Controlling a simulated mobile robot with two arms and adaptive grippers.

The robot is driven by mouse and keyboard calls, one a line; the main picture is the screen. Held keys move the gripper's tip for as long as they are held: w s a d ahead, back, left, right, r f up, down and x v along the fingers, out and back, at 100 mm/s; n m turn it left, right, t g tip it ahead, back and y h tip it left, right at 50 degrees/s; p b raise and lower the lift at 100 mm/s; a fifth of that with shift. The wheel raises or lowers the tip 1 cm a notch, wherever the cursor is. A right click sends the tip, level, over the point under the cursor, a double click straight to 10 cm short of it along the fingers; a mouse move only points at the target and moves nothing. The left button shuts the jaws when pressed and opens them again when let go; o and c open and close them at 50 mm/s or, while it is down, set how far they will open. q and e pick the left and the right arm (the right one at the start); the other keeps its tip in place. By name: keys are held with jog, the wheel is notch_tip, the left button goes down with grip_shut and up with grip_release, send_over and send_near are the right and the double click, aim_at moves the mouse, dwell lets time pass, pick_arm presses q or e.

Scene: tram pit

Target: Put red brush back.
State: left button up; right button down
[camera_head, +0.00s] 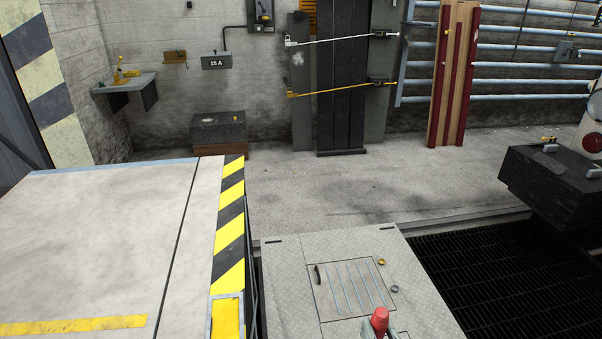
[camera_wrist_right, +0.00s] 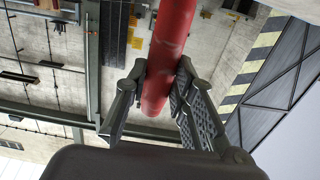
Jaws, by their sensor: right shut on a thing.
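My right gripper (camera_head: 378,332) shows at the bottom edge of the head view, right of centre, with a red rounded thing (camera_head: 380,318), likely the red brush's handle, standing up out of it. In the right wrist view, the gripper (camera_wrist_right: 160,78) has its two fingers on either side of the red cylindrical handle (camera_wrist_right: 172,40), which runs up out of the picture. No bristles show in either view. My left gripper is not in view.
A grey metal deck with a hatch (camera_head: 350,288) lies below the right gripper. A platform with a yellow-black edge (camera_head: 229,225) is at left. A dark grating (camera_head: 500,270) and black block (camera_head: 555,180) are at right. A wall shelf (camera_head: 125,84) holds small items.

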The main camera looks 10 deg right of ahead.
jog(key=w+a+r+n+g+y, duration=0.2)
jog(key=w+a+n+g+y, duration=0.2)
jog(key=a+n+y, duration=0.2)
jog(key=w+a+r+n+g+y, duration=0.3)
jog(key=w+a+n+g+y, duration=0.1)
jog(key=a+y, duration=0.5)
jog(key=shift+a+n+g+y, duration=0.3)
jog(key=shift+a+n+g, duration=0.6)
jog(key=shift+n, duration=0.4)
jog(key=shift+a, duration=0.1)
jog(key=shift+r+n+g, duration=0.1)
jog(key=shift+n+g, duration=0.2)
